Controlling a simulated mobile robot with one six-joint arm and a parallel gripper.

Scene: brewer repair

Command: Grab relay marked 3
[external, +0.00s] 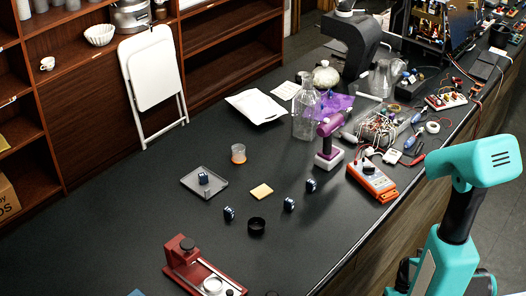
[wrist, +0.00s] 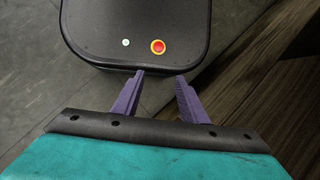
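Small dark blue relays sit on the black counter in the external view: one at the left (external: 229,213), one in the middle (external: 289,204) and one at the right (external: 311,186). Another relay (external: 203,178) sits on a grey tray (external: 213,191). Their markings are too small to read, so I cannot tell which is marked 3. My gripper (wrist: 160,77) shows in the wrist view with its two purple fingers apart and nothing between them. It points at my own base and the floor, away from the counter. No relay shows in the wrist view.
Near the relays are a black round cup (external: 257,226), a yellow pad (external: 262,191), an orange-filled beaker (external: 238,154) and a purple-and-white device (external: 329,142). A red-and-silver device (external: 205,270) stands at the front. An orange meter (external: 372,181) lies near the counter's right edge.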

